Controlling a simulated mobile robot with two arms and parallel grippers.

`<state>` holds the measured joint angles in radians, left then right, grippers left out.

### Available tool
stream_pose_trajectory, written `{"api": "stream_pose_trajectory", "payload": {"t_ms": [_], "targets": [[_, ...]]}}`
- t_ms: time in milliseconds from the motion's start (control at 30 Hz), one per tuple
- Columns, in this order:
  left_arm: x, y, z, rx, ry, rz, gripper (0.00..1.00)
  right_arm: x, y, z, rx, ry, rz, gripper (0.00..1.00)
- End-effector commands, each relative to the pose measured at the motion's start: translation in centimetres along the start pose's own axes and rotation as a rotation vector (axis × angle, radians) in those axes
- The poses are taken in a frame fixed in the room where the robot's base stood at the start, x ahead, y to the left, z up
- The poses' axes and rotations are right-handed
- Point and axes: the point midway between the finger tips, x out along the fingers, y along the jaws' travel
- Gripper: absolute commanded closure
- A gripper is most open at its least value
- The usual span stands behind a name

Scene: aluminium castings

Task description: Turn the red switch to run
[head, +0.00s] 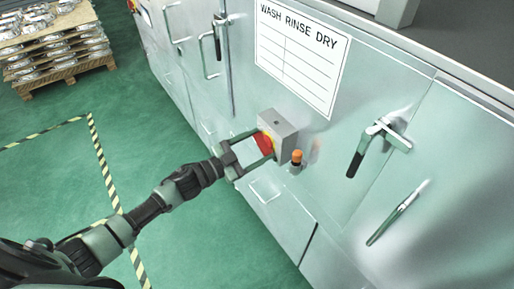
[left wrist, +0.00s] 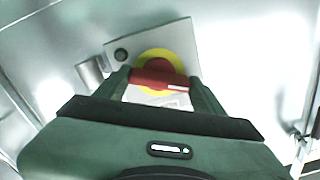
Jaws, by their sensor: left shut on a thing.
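The red switch (left wrist: 158,78) has a red bar-shaped handle on a yellow round plate (left wrist: 186,57). It is mounted on a grey box (head: 285,128) on the front of the metal washing machine. My left gripper (left wrist: 158,80) is shut on the red handle, one finger at each end of it. In the head view the left gripper (head: 255,148) reaches the box from the left, and the red handle (head: 264,142) shows between its fingers. In the left wrist view the handle lies nearly level, slightly tilted. My right gripper is in neither view.
An orange-topped knob (head: 297,157) sticks out just right of the box. A lever handle (head: 378,142) is farther right on the panel. A "WASH RINSE DRY" sign (head: 300,50) is above. A pallet of castings (head: 55,75) stands back left. The green floor (head: 60,170) is clear.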

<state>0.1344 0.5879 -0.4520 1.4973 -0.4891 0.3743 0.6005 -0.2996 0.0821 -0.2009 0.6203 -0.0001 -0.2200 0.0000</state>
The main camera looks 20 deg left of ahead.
Motion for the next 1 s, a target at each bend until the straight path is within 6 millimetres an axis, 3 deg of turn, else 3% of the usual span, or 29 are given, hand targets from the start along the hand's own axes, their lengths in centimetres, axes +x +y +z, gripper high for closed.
{"api": "stream_pose_trajectory", "payload": {"t_ms": [1000], "targets": [[0.0, 0.2, 0.1, 0.927, -0.002, 0.001, 0.71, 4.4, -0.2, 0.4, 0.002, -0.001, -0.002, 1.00]]}}
